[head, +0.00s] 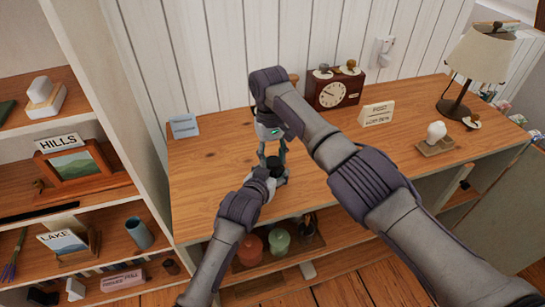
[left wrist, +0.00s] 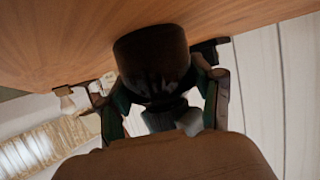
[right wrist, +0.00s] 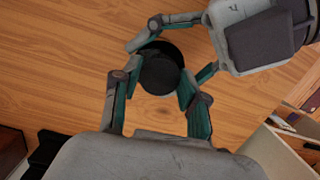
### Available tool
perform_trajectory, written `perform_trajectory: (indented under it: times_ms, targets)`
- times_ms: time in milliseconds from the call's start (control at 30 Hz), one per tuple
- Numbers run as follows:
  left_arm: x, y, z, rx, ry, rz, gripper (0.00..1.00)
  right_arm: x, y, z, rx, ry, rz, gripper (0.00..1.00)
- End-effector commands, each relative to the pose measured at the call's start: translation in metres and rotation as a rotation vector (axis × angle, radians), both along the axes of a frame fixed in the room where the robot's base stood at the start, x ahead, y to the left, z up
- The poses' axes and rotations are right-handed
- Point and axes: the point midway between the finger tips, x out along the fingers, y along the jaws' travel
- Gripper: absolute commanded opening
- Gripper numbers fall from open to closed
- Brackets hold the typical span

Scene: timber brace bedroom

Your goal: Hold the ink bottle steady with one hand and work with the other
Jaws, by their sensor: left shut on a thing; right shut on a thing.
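The dark, round ink bottle (head: 275,164) is upright on or just above the wooden desk top; I cannot tell which. My left gripper (head: 274,174) comes in from the front low down and is shut on the bottle's side. In the left wrist view the bottle (left wrist: 152,60) fills the space between the fingers. My right gripper (head: 272,158) points down from above and is shut on the bottle's black top (right wrist: 160,74). The left gripper's fingers show around the bottle in the right wrist view (right wrist: 178,48). Whether the top is a separate cap is unclear.
A blue card (head: 184,126) stands left on the desk (head: 210,190). A clock (head: 340,91), a sign (head: 376,114), a white object on a wooden base (head: 436,138) and a lamp (head: 476,60) stand right. A shelf (head: 130,120) rises at the left. The desk's left part is free.

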Motion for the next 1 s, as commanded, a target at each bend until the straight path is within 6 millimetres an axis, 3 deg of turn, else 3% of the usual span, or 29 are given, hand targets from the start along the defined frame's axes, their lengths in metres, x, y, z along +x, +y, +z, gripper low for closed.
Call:
perform_trajectory:
  times_ms: [600, 800, 1000]
  targets:
    - [-0.0005, 0.0003, -0.0016, 0.001, 0.004, 0.0, 0.0, -0.0009, 0.0008, -0.0005, 0.004, 0.002, -1.626, 0.33]
    - [-0.0005, 0.0003, -0.0017, 0.001, 0.004, 0.0, 0.0, -0.0003, -0.0006, 0.0, 0.001, -0.001, -1.854, 0.33]
    - [-0.0005, 0.0003, -0.0017, 0.001, 0.004, 0.0, 0.0, 0.0, -0.0011, 0.0, 0.0, -0.002, -1.868, 0.33]
